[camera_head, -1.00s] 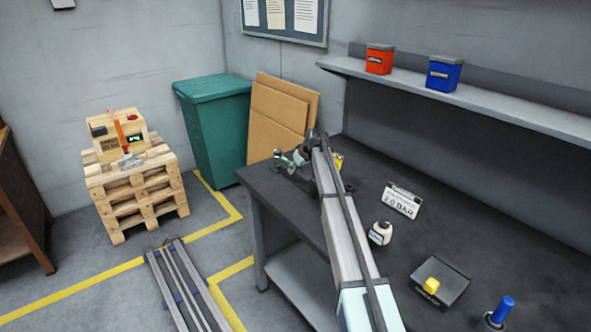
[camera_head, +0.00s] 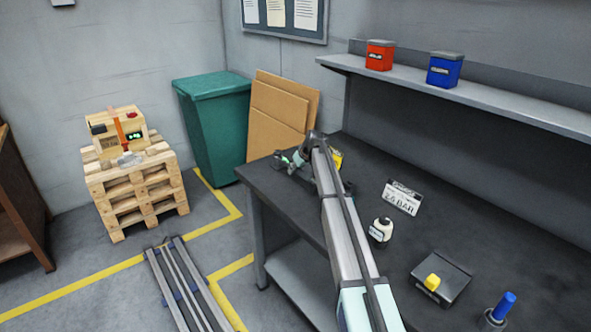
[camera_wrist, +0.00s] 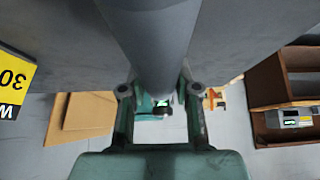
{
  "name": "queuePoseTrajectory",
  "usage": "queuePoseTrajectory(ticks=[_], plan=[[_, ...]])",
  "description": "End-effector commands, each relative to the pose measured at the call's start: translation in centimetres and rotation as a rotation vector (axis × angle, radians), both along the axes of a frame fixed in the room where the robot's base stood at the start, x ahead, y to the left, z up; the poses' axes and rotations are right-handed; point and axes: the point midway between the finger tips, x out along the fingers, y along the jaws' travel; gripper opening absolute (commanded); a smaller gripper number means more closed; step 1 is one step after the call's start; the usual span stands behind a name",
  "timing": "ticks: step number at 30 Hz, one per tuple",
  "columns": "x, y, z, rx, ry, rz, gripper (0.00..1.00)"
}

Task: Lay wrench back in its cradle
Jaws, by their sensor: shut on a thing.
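My gripper (camera_head: 287,160) is small and partly hidden by my arm at the far left end of the dark bench in the head view. In the wrist view its two green fingers (camera_wrist: 158,92) stand on either side of a thick grey round bar (camera_wrist: 158,45). The bar looks like the wrench handle, and the fingers are shut on it. It runs from the top edge down between the fingers. The wrench head cannot be made out. I cannot pick out the cradle in either view; my arm covers part of the bench's far end.
On the bench (camera_head: 375,185) stand a white-labelled bottle (camera_head: 381,230), a pressure sign (camera_head: 402,198), a box with a yellow knob (camera_head: 440,280) and a blue-handled item (camera_head: 502,309). A yellow sign (camera_wrist: 15,80) is close at left in the wrist view. A shelf (camera_head: 470,100) overhangs the back.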

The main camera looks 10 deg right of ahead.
Motion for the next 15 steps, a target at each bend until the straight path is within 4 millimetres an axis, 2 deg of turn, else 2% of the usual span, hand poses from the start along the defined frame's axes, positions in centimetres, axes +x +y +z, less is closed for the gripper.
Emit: queuePoseTrajectory(ticks=[15], plan=[[0.01,0.01,-0.49,0.000,-0.001,0.000,0.00]])
